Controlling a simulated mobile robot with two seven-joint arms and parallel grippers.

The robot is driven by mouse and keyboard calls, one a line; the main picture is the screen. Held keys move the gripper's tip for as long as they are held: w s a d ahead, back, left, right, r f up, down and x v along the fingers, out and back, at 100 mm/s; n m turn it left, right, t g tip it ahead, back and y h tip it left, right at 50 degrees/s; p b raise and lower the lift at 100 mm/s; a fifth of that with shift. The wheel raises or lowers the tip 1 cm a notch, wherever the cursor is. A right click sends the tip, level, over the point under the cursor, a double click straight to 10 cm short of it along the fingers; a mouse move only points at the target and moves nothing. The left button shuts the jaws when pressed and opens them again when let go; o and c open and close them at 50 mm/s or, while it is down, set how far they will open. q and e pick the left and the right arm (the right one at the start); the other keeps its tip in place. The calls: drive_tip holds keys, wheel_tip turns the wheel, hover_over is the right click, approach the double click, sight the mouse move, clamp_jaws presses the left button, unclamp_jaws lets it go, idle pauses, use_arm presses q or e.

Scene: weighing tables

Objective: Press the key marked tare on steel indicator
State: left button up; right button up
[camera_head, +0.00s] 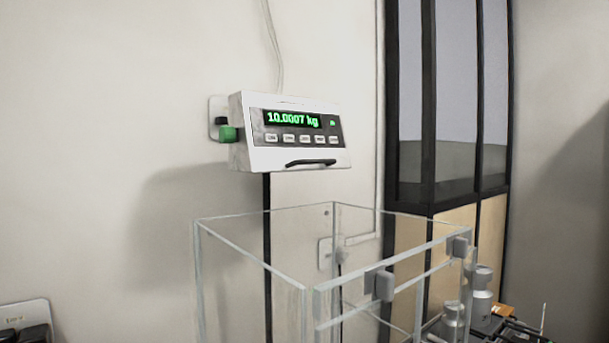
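The steel indicator (290,133) is a pale box fixed on the wall, in the upper middle of the head view. Its dark display (293,119) reads 10.0007 kg in green, with a small green mark at the right. A row of several light keys (304,138) runs below the display. Their labels are too small to read, so I cannot tell which key is marked tare. A dark curved bar (311,162) sits on the lower front edge. Neither of my grippers shows in this view.
A clear glass enclosure (255,235) with grey clips stands below the indicator. Metal weights (481,297) stand at the lower right. A green knob (228,134) sticks out left of the indicator. A dark-framed glazed partition (430,100) is at the right. The space before the indicator looks clear.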

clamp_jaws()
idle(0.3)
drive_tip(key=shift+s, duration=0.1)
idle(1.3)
